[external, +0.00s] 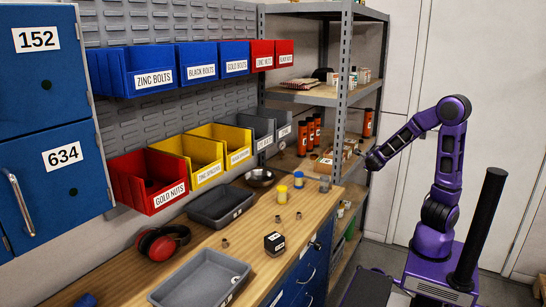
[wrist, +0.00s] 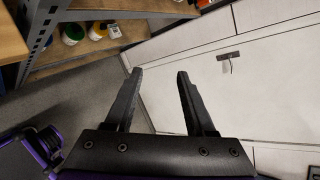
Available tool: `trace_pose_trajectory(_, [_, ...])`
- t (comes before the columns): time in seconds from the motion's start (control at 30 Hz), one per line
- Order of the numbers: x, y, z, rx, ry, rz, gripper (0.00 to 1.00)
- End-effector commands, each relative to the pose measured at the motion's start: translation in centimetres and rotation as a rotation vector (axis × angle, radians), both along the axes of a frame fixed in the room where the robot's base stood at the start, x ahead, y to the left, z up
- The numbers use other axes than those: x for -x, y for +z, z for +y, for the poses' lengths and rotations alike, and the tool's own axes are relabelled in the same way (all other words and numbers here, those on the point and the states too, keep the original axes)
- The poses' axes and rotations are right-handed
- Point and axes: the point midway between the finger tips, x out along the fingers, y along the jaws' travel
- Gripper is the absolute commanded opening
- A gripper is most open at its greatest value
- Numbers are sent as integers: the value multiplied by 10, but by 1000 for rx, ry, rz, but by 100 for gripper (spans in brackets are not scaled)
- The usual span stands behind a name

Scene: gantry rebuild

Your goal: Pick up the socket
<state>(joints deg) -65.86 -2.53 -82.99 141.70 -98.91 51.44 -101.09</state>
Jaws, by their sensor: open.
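Several small dark metal pieces lie on the wooden workbench in the external view: one near the grey trays (external: 225,243), one nearer the middle (external: 277,219) and one to its right (external: 299,215). They are too small to tell which is the socket. My gripper (external: 374,161) is raised beside the shelving, to the right of the bench and apart from these pieces. In the wrist view my gripper (wrist: 160,75) is open, with nothing between its fingers. No socket shows in the wrist view.
Metal shelving (external: 343,70) stands at the bench's far end. Coloured bins line the wall.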

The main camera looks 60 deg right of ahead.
Motion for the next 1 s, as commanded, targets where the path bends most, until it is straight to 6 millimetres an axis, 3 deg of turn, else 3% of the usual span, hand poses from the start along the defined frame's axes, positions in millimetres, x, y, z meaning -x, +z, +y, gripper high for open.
trace_pose_trajectory(0.1, [-37,16,31,57,90,-55,55])
trace_pose_trajectory(0.27, [-75,38,75,93,128,-173,55])
trace_pose_trajectory(0.37, [-99,50,114,103,158,-262,55])
trace_pose_trajectory(0.6, [-144,54,236,57,244,-477,55])
trace_pose_trajectory(0.8, [-154,34,344,-61,300,-618,55])
trace_pose_trajectory(1.0, [-138,5,446,-237,318,-710,55])
